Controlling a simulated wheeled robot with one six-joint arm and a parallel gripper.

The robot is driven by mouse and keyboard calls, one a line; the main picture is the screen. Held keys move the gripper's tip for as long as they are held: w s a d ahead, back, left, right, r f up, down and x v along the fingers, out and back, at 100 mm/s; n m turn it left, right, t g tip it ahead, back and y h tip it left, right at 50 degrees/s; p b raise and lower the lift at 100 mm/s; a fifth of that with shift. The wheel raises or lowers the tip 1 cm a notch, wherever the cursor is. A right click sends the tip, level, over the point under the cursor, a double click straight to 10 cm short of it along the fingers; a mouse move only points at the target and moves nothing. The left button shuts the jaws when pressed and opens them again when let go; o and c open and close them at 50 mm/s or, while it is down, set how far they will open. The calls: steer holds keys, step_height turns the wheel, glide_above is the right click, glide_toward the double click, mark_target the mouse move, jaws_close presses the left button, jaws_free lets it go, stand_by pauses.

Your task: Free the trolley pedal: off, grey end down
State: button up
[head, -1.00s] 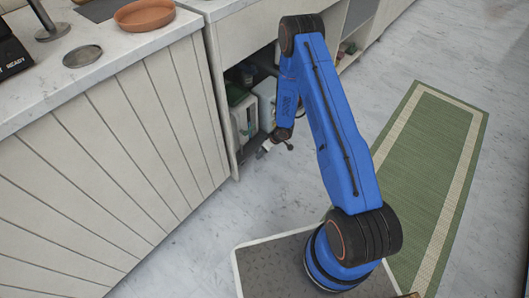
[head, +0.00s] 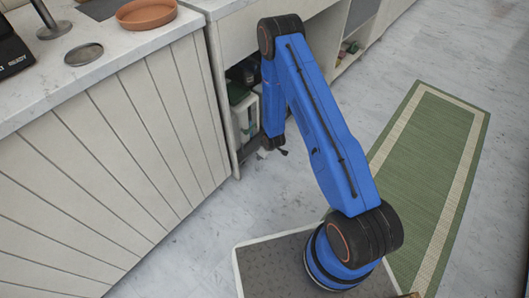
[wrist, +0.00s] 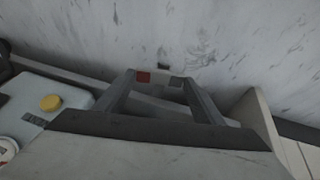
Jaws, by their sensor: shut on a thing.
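In the wrist view, my gripper (wrist: 160,77) has its two grey fingers around a small bar-shaped pedal (wrist: 160,77). The pedal has a red end on the left, a pale middle and a grey end on the right. The fingers are shut on it, one at each end. I cannot tell which end is lower. The trolley body cannot be made out clearly.
A pale container with a yellow cap (wrist: 50,103) stands at left in the wrist view. A cream panel (wrist: 256,112) is close at right. In the head view, white jugs (head: 247,118) stand in the open cabinet. A green mat (head: 430,170) lies on the marble floor at right.

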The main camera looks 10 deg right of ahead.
steer(key=shift+a, duration=0.15)
stand_by(0.7)
steer(key=o, duration=1.1)
steer(key=shift+c, duration=0.2)
steer(key=a+v, duration=0.1)
steer(key=v, duration=1.6)
steer(key=shift+s+d, duration=0.25)
steer(key=shift+s, duration=0.1)
